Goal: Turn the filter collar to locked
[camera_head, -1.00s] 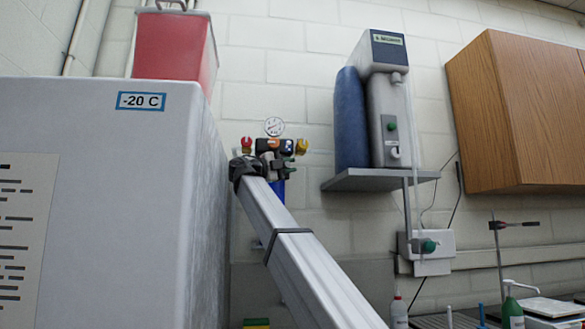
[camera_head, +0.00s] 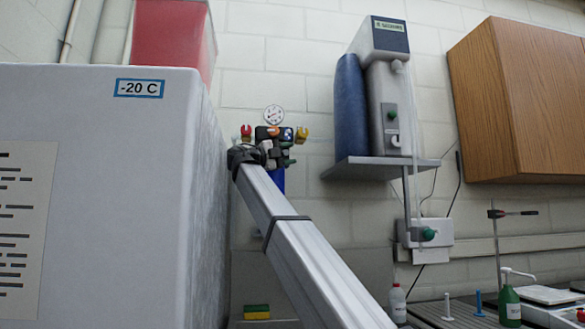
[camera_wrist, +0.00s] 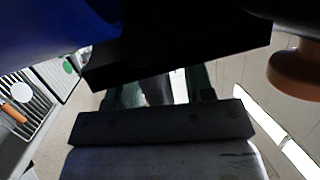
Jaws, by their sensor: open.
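A wall-mounted filter and valve unit (camera_head: 270,133) shows in the middle of the head view, with red, orange and yellow knobs. A blue bowl (camera_head: 278,180) hangs below it, partly behind my arm. The filter collar cannot be told apart; my gripper covers that area. My gripper (camera_head: 280,152) is open in front of the unit, at the top of the bowl. In the wrist view, a large blue surface (camera_wrist: 45,35) fills the upper left, close to the camera. My gripper's dark fingers (camera_wrist: 165,85) reach up behind a black bar. Whether they touch anything is hidden.
A round gauge (camera_head: 274,115) tops the unit. A white -20 C freezer (camera_head: 110,190) stands close on the left, with a red container (camera_head: 172,40) on top. A shelf (camera_head: 380,168) with a dispenser and a wooden cabinet (camera_head: 520,100) are on the right wall.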

